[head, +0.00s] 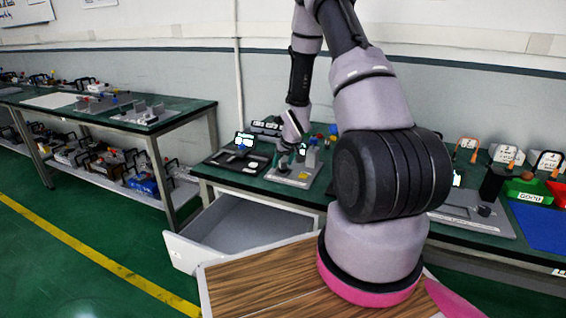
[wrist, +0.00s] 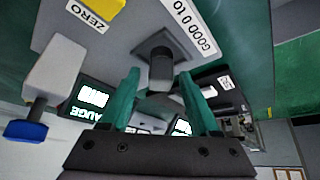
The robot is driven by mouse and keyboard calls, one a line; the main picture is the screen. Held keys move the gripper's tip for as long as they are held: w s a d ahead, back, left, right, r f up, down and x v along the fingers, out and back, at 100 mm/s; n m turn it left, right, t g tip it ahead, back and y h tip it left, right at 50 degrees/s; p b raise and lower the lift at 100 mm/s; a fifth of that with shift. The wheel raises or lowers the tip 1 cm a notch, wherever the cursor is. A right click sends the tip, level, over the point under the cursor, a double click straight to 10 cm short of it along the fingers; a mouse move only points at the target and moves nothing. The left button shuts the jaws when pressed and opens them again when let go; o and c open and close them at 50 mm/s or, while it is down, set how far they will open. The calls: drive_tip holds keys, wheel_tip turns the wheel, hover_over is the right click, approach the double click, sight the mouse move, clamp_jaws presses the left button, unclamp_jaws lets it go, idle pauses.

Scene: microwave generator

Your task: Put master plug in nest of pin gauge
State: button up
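My gripper (wrist: 158,74) has two green fingers, which stand apart with nothing clearly pinched between them. In the head view my gripper (head: 285,158) is low over a grey fixture plate (head: 297,179) on the green bench. In the wrist view a dark grey cylinder (wrist: 161,72) rises from a dark seat on this plate (wrist: 120,22), between the fingertips. Gaps show on both sides of it. It may be the master plug standing in the nest; I cannot tell plug from nest. A label reading "GOOD 0 10" (wrist: 190,25) lies beside it.
A yellow block (wrist: 103,12) by a "ZERO" label (wrist: 87,17) and a grey post with a blue knob (wrist: 24,130) flank the fingers. A gauge display (head: 244,140) stands left of the plate. An open drawer (head: 240,222) juts out below the bench.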

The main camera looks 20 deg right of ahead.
drive_tip(key=s+a+r+m, duration=0.1)
drive_tip(key=s+r, duration=0.4)
drive_tip(key=r, duration=0.5)
drive_tip(key=s+a+r, duration=0.1)
drive_tip(key=s+r, duration=0.3)
drive_tip(key=r, duration=0.6)
drive_tip(key=s+a+r+m, duration=0.1)
drive_tip(key=s+r, duration=0.4)
drive_tip(key=r, duration=0.5)
drive_tip(key=s+a+r+m+y, duration=0.1)
drive_tip(key=s+a+r, duration=0.2)
drive_tip(key=s+r, duration=0.3)
drive_tip(key=s+a+r+m+t+y, duration=0.1)
drive_tip(key=s+a+r, duration=0.3)
drive_tip(key=s, duration=0.7)
drive_tip(key=shift+s+r, duration=0.35)
drive_tip(key=shift+r, duration=0.55)
